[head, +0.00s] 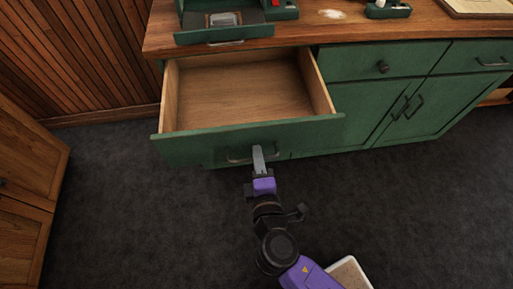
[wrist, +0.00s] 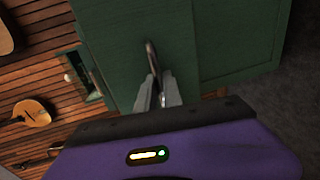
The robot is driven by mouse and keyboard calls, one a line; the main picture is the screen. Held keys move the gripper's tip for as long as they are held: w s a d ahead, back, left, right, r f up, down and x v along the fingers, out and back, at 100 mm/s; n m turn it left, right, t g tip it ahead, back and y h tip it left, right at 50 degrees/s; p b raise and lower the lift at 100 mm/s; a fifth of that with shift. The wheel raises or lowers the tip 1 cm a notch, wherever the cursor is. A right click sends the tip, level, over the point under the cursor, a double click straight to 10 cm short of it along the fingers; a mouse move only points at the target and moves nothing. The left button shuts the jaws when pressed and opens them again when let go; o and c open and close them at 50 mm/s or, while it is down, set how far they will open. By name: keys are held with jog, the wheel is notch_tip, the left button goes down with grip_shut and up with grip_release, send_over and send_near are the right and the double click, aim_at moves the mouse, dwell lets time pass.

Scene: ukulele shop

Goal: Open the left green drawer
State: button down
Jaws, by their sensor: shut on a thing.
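The left green drawer (head: 245,137) is pulled well out of the cabinet in the head view. Its bare wooden inside shows and looks empty. My gripper (head: 259,157) is at the bar handle (head: 238,158) on the drawer's front. In the wrist view my gripper (wrist: 157,92) has its grey fingers closed around the handle (wrist: 151,57), against the green drawer front (wrist: 115,45). The fingers partly hide the handle.
The wooden countertop (head: 300,30) holds a green tool case (head: 225,33). A wooden cabinet (head: 25,180) stands at left. The dark carpet (head: 130,220) is mostly clear.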

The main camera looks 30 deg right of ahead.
jog(key=c, duration=1.5)
grip_release()
jog(key=v, duration=0.7)
jog(key=shift+s+b, duration=0.35)
jog(key=shift+s, duration=0.05)
jog(key=shift+a, duration=0.2)
